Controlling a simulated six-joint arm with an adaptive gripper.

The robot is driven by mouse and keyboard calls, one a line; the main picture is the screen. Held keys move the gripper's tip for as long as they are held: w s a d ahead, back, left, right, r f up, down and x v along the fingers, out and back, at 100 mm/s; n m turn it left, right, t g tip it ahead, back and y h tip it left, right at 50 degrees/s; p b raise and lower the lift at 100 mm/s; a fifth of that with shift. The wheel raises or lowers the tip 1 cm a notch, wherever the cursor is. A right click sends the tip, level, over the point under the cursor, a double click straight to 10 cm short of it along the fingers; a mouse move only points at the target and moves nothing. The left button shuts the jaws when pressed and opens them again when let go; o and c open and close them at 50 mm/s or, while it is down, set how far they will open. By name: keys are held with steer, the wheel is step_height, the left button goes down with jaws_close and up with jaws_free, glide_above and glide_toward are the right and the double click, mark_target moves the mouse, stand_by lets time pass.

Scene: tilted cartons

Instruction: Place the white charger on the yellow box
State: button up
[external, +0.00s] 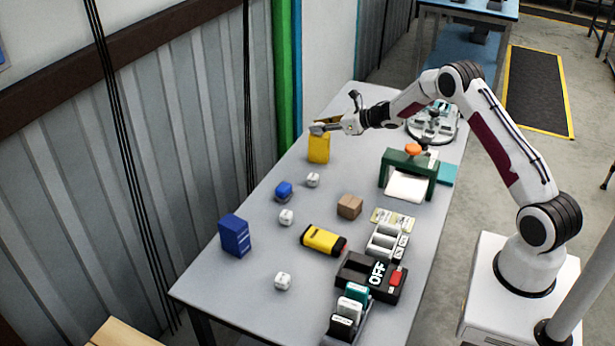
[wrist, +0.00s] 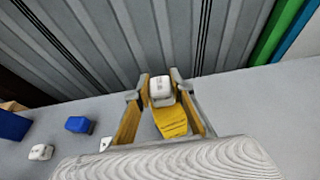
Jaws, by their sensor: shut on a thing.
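My gripper (external: 318,128) is at the far end of the table, directly over the upright yellow box (external: 319,151). In the wrist view my gripper (wrist: 159,86) is shut on a white charger (wrist: 160,94), a small white block with dark marks, held between the fingertips. The yellow box (wrist: 171,122) shows just below the charger in that view. In the external view the fingers mostly hide the charger. I cannot tell whether the charger touches the box top.
Several white cubes (external: 286,217) stand on the table, with blue boxes (external: 235,236), a brown box (external: 349,206) and a yellow-black device (external: 323,240). A green frame (external: 408,172) stands to the right. A corrugated wall (external: 180,110) runs along the left.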

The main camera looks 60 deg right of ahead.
steer(key=shift+f, duration=0.15)
steer(key=o, duration=1.1)
steer(key=shift+r, duration=0.2)
steer(key=shift+s+r, duration=0.15)
steer(key=shift+s, duration=0.3)
steer(key=v, duration=1.1)
steer(key=shift+r, duration=0.15)
